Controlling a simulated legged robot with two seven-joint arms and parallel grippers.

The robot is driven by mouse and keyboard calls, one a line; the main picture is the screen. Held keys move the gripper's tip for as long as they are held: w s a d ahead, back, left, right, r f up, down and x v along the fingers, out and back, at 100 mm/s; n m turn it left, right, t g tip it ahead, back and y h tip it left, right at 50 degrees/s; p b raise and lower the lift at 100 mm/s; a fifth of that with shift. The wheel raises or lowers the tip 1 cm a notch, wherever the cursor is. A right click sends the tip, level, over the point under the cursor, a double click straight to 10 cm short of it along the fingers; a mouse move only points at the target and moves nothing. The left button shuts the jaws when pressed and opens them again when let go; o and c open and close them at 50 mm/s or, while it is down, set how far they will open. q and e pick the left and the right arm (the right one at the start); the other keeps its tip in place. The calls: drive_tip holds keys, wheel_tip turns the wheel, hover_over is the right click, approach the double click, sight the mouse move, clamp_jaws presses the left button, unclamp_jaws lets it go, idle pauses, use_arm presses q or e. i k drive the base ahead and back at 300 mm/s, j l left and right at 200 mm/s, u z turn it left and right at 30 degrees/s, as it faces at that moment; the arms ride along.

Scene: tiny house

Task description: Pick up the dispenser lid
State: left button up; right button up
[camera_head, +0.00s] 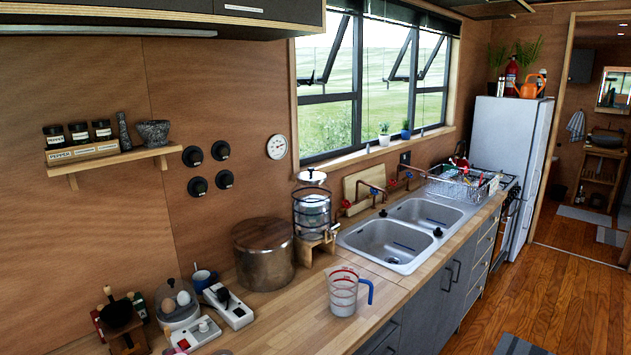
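The dispenser lid (312,175) is a round, silvery lid with a small dark knob on top. It shows at the top of the drinks dispenser (312,212). The dispenser is a clear vessel in a dark wire frame with a tap low on its right side. It stands on a small wooden stand (316,243) on the counter, left of the sink. I cannot tell whether the lid is seated tightly on the vessel. Neither of my grippers is in view.
A large metal pot with a wooden lid (263,235) stands close to the dispenser's left. A measuring jug with a blue handle (343,292) stands in front. The double sink (395,243) lies to the right. The wooden counter between pot and jug is clear.

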sight(310, 176)
drive_tip(key=l+z, duration=0.1)
drive_tip(key=z, duration=0.2)
drive_tip(key=i+l+z, duration=0.1)
drive_tip(key=z, duration=0.2)
drive_tip(key=i+l+z, duration=0.2)
drive_tip(key=z, duration=0.25)
drive_tip(key=i+z, duration=0.45)
drive_tip(key=i+u, duration=0.4)
drive_tip(key=i, duration=0.15)
drive_tip(key=i+l+u, duration=0.25)
drive_tip(key=i+u, duration=0.15)
drive_tip(key=i, duration=0.1)
